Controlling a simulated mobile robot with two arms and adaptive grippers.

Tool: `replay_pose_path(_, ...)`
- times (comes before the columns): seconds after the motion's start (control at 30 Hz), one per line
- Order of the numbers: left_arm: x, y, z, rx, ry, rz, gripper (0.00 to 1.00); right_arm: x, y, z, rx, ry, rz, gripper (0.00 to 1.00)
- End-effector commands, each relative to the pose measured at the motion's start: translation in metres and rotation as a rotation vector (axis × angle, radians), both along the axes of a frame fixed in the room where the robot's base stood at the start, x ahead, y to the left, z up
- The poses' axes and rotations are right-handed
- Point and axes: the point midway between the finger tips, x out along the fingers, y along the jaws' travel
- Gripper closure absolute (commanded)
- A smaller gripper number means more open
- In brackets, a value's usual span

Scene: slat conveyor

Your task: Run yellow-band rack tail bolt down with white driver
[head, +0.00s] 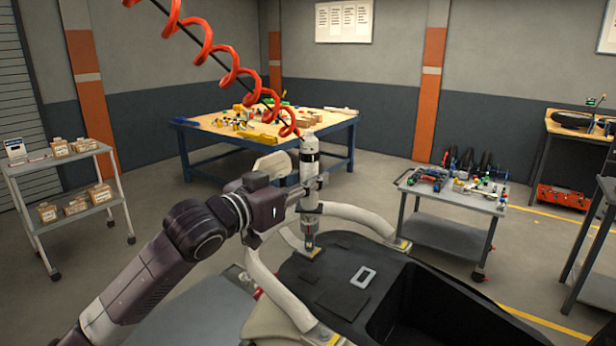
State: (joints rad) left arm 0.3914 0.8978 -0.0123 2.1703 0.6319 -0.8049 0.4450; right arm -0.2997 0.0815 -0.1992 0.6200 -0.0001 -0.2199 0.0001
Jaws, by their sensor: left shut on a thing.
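The white driver (309,148) hangs upright below a red coiled hose, with a dark band near its top. My left gripper (312,187) comes in from the left and is shut around the driver's middle. The driver's lower end is over the dark body (345,262), close to a small foot of a white tube. I cannot tell whether the tip touches a bolt; no bolt is clear. White curved rack tubes (352,214) arch around the dark body. My right gripper is out of view.
The red coiled hose (233,75) comes down from the upper left. The dark body has a deep open well (420,305) at right. A grey tool cart (450,197) stands behind right, a blue-framed table (235,130) behind, and a shelf cart (60,160) at left.

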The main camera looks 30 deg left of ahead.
Motion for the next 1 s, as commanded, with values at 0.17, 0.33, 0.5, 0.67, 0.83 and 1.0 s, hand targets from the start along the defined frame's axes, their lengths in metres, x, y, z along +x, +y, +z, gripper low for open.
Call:
replay_pose_path(0.17,0.0004,-0.0001,-0.0022,-0.001,0.004,0.0,1.0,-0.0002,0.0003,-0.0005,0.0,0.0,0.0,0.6)
replay_pose_path(0.33,0.0004,-0.0001,-0.0037,-0.002,0.006,0.0,1.0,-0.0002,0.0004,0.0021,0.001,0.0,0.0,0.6)
replay_pose_path(0.5,0.0004,-0.0001,-0.0046,-0.001,0.004,0.0,1.0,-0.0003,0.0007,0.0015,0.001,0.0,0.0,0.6)
replay_pose_path(0.67,0.0004,-0.0001,-0.005,-0.002,0.006,0.0,1.0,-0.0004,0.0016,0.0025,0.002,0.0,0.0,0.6)
replay_pose_path(0.83,0.0003,-0.0001,-0.006,-0.001,0.005,0.0,1.0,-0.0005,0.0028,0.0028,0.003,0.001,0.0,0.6)
replay_pose_path(1.0,0.0004,-0.0001,-0.0023,-0.002,0.006,0.0,1.0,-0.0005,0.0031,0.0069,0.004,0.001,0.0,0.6)
